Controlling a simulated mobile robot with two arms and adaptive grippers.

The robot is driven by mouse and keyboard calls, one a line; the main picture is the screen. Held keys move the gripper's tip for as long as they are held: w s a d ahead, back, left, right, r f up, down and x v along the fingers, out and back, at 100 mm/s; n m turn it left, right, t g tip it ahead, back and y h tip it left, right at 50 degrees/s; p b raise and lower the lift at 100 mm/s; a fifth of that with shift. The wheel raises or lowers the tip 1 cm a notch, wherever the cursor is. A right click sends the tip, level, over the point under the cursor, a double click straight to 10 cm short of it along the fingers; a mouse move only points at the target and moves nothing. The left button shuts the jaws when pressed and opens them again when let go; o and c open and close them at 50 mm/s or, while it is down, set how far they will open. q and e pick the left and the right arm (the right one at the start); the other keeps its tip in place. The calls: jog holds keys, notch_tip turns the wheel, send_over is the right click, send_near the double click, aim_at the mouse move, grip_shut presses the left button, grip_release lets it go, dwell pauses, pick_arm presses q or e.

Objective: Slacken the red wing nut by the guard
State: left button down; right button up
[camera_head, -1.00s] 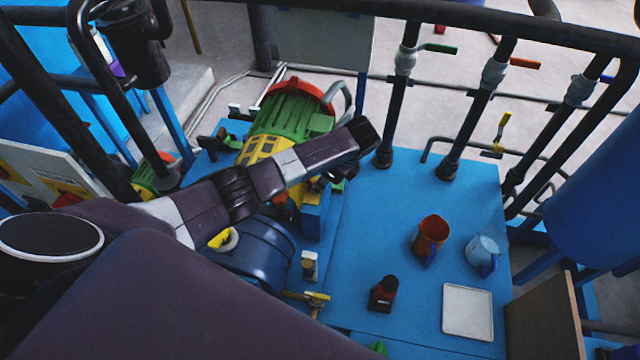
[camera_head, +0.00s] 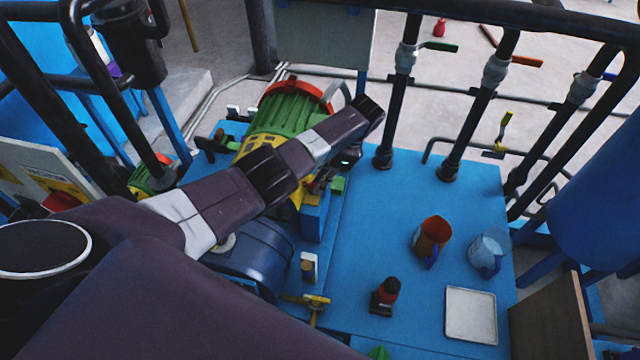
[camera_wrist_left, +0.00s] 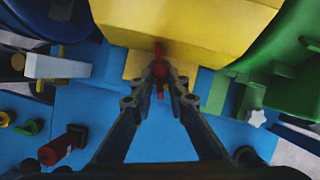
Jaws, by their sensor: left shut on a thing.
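The red wing nut (camera_wrist_left: 160,69) shows in the left wrist view, in front of the yellow guard (camera_wrist_left: 185,28). My left gripper (camera_wrist_left: 161,84) is shut on it, with the fingertips meeting around the nut. A red end sticks out above the tips and a small red bit shows between the fingers. In the head view my left arm crosses in front of the yellow guard (camera_head: 257,147), and the wrist hides much of the area by the nut. My right gripper is not in view.
A green motor (camera_head: 293,108) stands behind the guard. On the blue table (camera_head: 375,235) are an orange mug (camera_head: 432,232), a pale blue jug (camera_head: 487,250), a white tray (camera_head: 470,316) and a red-and-black item (camera_head: 384,297). Dark pipes with valves rise along the far edge.

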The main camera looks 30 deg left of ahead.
pick_arm(q)
jog(key=shift+w, duration=0.1)
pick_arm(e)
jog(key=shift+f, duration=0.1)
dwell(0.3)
pick_arm(q)
jog(key=c, duration=1.9)
grip_release()
jog(key=shift+d+r, duration=0.1)
jog(key=shift+r, duration=0.05)
jog(key=v, duration=1.1)
jog(key=shift+w+d+r, duration=0.1)
jog(key=shift+r, duration=0.3)
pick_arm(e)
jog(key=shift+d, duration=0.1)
pick_arm(q)
jog(key=shift+f, duration=0.1)
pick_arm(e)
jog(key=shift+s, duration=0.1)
